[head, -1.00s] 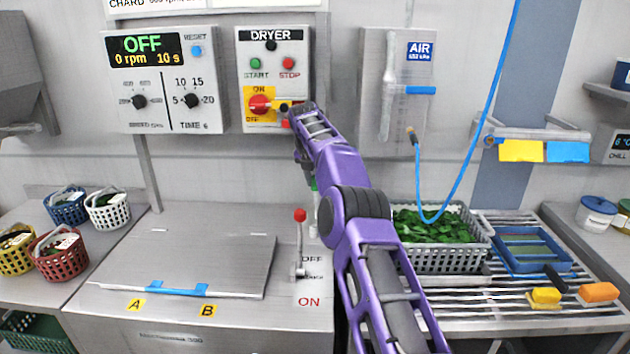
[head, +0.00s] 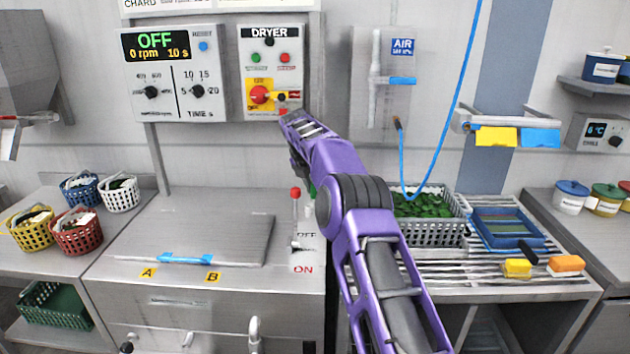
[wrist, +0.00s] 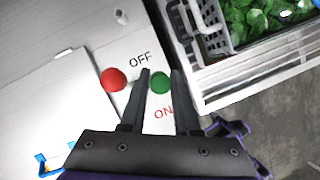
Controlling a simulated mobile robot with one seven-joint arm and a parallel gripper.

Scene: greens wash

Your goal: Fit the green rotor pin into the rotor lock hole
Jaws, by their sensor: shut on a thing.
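The green rotor pin (wrist: 160,83) shows in the wrist view as a round green head between the two dark fingers of my gripper (wrist: 161,73), which is shut on it. The pin's shaft is hidden below its head. The pin is above the panel marked OFF and ON, to the right of a red ball knob (wrist: 113,79). In the head view a small green patch of the pin (head: 312,190) shows beside my purple arm, right of the red-knobbed lever (head: 296,194). My arm hides most of the gripper there. I cannot make out the rotor lock hole.
The closed lid (head: 215,240) with a blue handle lies left of the lever. A grey basket of greens (head: 430,235) and a blue tray (head: 503,214) stand on the slatted rack to the right. Small baskets (head: 75,232) stand at far left. The dryer box (head: 274,70) hangs behind.

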